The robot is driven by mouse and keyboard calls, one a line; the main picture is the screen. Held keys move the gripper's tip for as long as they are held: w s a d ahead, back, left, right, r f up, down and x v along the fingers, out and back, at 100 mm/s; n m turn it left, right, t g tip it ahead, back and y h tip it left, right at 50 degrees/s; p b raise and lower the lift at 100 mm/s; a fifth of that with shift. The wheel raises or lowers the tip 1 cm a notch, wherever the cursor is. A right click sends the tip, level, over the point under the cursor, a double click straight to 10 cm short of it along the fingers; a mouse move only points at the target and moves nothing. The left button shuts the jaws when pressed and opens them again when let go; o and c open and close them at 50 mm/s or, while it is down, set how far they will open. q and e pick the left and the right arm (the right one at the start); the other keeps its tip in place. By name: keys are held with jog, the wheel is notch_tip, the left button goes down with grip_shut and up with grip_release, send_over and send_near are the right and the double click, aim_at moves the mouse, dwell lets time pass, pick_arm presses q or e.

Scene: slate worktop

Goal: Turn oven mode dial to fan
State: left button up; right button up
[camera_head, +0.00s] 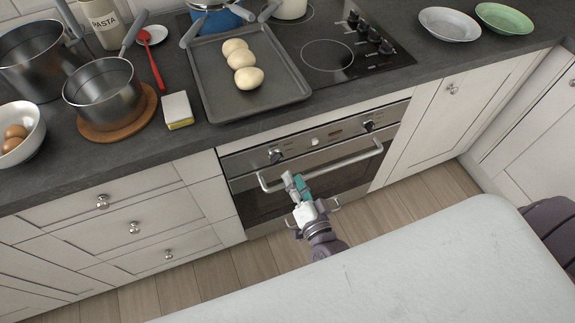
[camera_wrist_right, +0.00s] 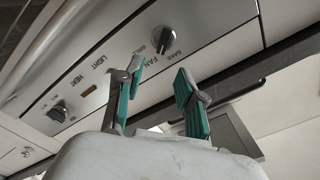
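The oven mode dial (camera_wrist_right: 163,38) is a dark knob with FAN, BAKE and GRILL lettered around it in the right wrist view. I take it to be the left knob (camera_head: 275,155) on the oven panel in the head view. I cannot tell which label its pointer faces. My right gripper (camera_head: 296,183) is in front of the oven, near the door handle and below this knob. Its two teal-padded fingers (camera_wrist_right: 157,93) are apart with nothing between them, and the dial is beyond them, not touched. My left gripper is not in view.
A second knob (camera_head: 368,125) is on the right of the panel. The door handle (camera_head: 325,165) bars the front below the knobs. A baking tray (camera_head: 216,84) with buns and a hob (camera_head: 340,75) are above, on the worktop. The wooden floor (camera_head: 190,270) is clear.

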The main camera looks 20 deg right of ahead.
jog(key=s, duration=0.5)
jog(key=shift+d, duration=0.1)
dwell(0.3)
